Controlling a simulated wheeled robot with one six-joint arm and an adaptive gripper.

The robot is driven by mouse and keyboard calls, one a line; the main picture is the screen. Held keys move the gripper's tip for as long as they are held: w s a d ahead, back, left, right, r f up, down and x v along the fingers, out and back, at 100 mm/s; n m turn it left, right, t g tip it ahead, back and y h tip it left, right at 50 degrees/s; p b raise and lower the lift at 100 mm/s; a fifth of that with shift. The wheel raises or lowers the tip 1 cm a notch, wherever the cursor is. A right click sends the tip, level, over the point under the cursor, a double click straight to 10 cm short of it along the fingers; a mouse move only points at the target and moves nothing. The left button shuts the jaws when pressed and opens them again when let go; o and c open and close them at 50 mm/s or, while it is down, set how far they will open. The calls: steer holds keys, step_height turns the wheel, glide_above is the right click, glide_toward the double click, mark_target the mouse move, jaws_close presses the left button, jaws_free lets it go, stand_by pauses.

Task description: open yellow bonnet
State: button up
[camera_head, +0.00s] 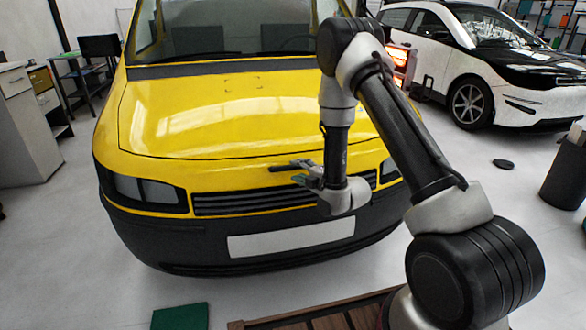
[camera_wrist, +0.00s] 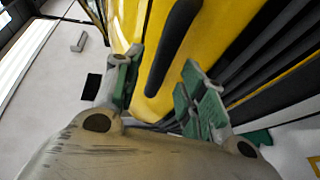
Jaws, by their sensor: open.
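The yellow bonnet (camera_head: 220,108) of the car is down, its front edge just above the dark grille (camera_head: 250,200). A short black bar-like handle (camera_head: 281,168) sticks out at the bonnet's front edge; it also shows in the wrist view (camera_wrist: 173,45). My gripper (camera_head: 305,174) is at the car's front, right beside the handle. In the wrist view my gripper's green-padded fingers (camera_wrist: 160,88) are spread apart. The near end of the handle appears between them, with a gap to each finger. How deep the handle lies between the fingers is unclear.
A white licence plate (camera_head: 292,238) and dark bumper lie below the grille. A wooden slatted platform (camera_head: 335,318) and a green mat (camera_head: 181,317) are on the floor in front. A white and black car (camera_head: 480,70) stands right; a cabinet (camera_head: 25,125) stands left.

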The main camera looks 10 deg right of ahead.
mark_target(295, 168)
steer(key=shift+x, duration=2.25)
jaws_close()
